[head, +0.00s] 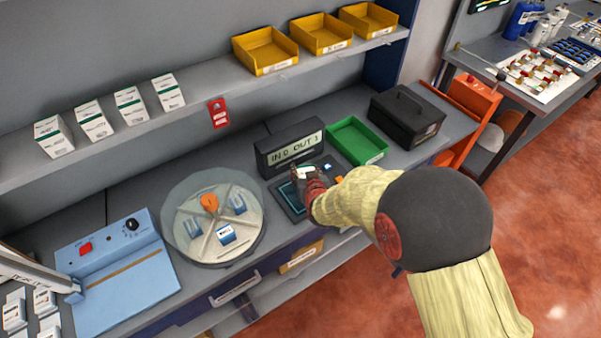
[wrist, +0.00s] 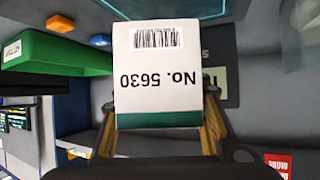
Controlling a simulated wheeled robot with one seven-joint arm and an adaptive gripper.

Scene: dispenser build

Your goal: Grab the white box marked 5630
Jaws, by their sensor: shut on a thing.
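The white box marked No. 5630 (wrist: 158,75) fills the middle of the wrist view, with its label upside down, a barcode and a green band. My gripper (wrist: 158,118) is shut on it, one finger at each side. In the head view my gripper (head: 305,180) is over the dark pad with a blue-lit edge, in front of the IN/OUT display. The box (head: 306,172) shows there as a small white patch, mostly hidden by the gripper. I cannot tell whether it touches the pad.
Several white boxes (head: 129,106) stand on the shelf, with yellow bins (head: 264,50) to their right. A green tray (head: 357,141) and a black case (head: 407,118) lie right of the display (head: 290,149). A round carousel (head: 213,217) and a blue machine (head: 118,274) are to the left.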

